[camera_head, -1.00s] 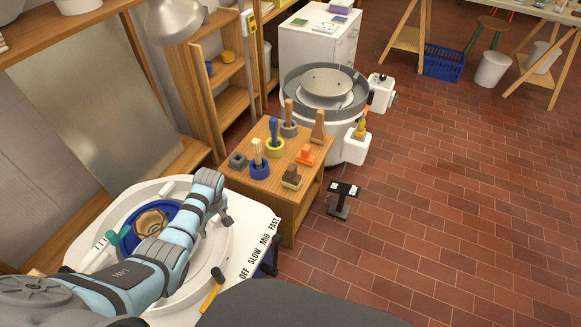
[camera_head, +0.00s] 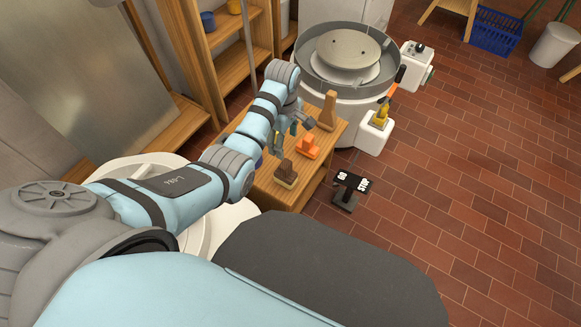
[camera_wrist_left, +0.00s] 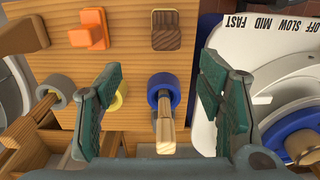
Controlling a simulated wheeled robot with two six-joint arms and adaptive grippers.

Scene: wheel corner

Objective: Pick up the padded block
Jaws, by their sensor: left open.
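The padded block (camera_head: 286,172), a brown block on a pale yellowish pad, sits near the front edge of the small wooden table (camera_head: 318,180). In the left wrist view the brown block (camera_wrist_left: 166,32) is at the top, beyond the fingers. My left gripper (camera_head: 294,132) is over the table, open and empty, apart from the block. In the left wrist view its green-padded fingers (camera_wrist_left: 162,105) are wide apart, with a blue ring holder (camera_wrist_left: 163,86) and its wooden-handled tool showing between them. My right gripper is not in view.
An orange block (camera_head: 307,147) sits beside the padded block; a tall wooden piece (camera_head: 327,110) stands behind. A yellow ring holder (camera_wrist_left: 116,98) shows by the left finger. A wheel machine (camera_head: 346,90) stands behind the table, a pedal stand (camera_head: 350,188) to its right. Brick floor lies clear at right.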

